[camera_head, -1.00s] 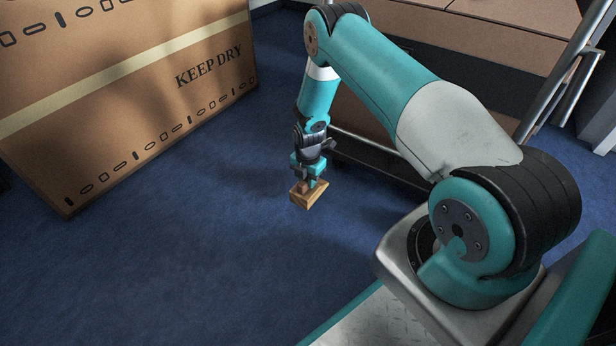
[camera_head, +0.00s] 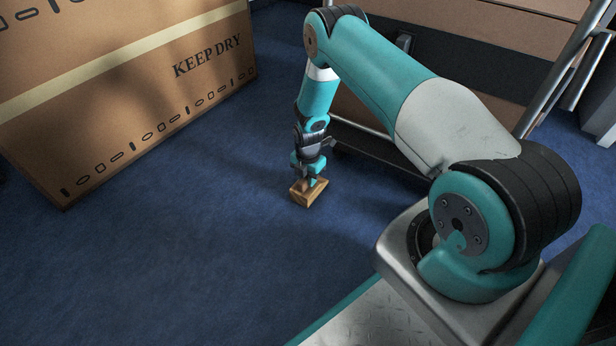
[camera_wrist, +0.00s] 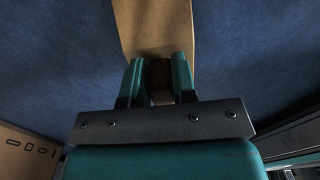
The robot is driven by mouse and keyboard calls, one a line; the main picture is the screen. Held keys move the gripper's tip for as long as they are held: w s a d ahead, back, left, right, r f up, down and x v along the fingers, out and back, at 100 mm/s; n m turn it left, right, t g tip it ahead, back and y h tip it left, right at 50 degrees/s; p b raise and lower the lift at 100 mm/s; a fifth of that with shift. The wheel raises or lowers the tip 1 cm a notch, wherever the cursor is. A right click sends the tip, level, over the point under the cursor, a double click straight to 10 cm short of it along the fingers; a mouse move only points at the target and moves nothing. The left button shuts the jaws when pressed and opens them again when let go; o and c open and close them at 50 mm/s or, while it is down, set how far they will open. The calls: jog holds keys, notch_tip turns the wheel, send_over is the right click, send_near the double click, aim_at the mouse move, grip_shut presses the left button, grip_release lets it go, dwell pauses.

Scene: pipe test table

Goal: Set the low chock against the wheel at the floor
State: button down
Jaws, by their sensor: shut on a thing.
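The low chock is a small light-brown wooden block (camera_head: 308,194). My gripper (camera_head: 310,180) points down and is shut on it. In the wrist view the chock (camera_wrist: 153,22) extends out past the two teal fingers of my gripper (camera_wrist: 158,76), which grip its darker, narrower part. The chock is low over the blue carpet, but I cannot tell whether it touches the floor. No wheel can be made out in either view. The underside of the trolley (camera_head: 375,168), behind and right of the gripper, is dark and partly covered by my arm.
A large cardboard box (camera_head: 120,85) marked KEEP DRY stands at the left. The trolley has brown panels and a silver tube frame (camera_head: 560,75) at the right. Open blue carpet (camera_head: 190,250) lies left of and in front of the gripper.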

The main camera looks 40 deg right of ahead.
jog(key=shift+f+b, duration=0.3)
jog(key=shift+f, duration=0.1)
jog(key=c, duration=0.8)
grip_release()
jog(key=shift+c, duration=0.2)
notch_tip(320, 180, up, 18)
jog(key=p, duration=0.9)
jog(key=shift+f+p, duration=0.25)
jog(key=shift+p, duration=0.05)
